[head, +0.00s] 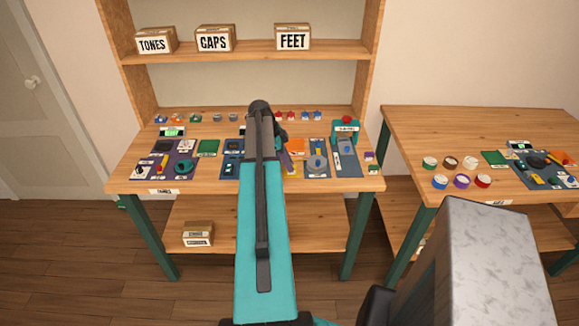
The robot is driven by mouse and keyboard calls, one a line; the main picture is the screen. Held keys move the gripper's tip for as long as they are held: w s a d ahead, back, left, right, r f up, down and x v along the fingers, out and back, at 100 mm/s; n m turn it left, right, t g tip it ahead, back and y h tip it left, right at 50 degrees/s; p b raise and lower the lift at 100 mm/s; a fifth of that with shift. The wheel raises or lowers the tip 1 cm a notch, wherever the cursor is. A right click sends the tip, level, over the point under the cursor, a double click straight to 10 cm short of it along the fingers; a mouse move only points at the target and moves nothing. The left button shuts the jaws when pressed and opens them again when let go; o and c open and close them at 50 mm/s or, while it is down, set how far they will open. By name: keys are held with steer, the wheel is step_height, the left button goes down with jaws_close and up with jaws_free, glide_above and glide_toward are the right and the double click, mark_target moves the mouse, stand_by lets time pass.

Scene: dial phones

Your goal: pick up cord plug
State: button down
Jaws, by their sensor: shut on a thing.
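My arm reaches out over the middle of the workbench (330,184), and its dark wrist and gripper (283,143) are low over the parts there. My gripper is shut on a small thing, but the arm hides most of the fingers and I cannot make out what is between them. I cannot pick out the cord plug for certain among the small parts. A blue mat with a dark keypad-like part (232,147) lies left of my arm.
A purple mat (150,171) with parts is at the left, and a teal box (345,130) stands at the back right. Small knobs line the back edge. Boxes labelled TONES, CAPS and FEET (293,37) sit on the shelf. A second table (450,125) stands right.

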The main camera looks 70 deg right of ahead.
mark_target(294, 165)
steer(key=shift+r, duration=0.2)
steer(key=shift+r+b, duration=0.9)
steer(key=shift+r, duration=0.6)
steer(key=s+a+b, duration=0.2)
steer(key=s+a, duration=0.1)
steer(key=a, duration=0.4)
steer(key=s+a+r+b, duration=0.1)
steer(key=s+a+b, duration=0.1)
steer(key=a, duration=0.6)
steer(key=shift+s+r, duration=0.25)
steer(key=shift+s, duration=0.25)
steer(key=shift+w, duration=0.1)
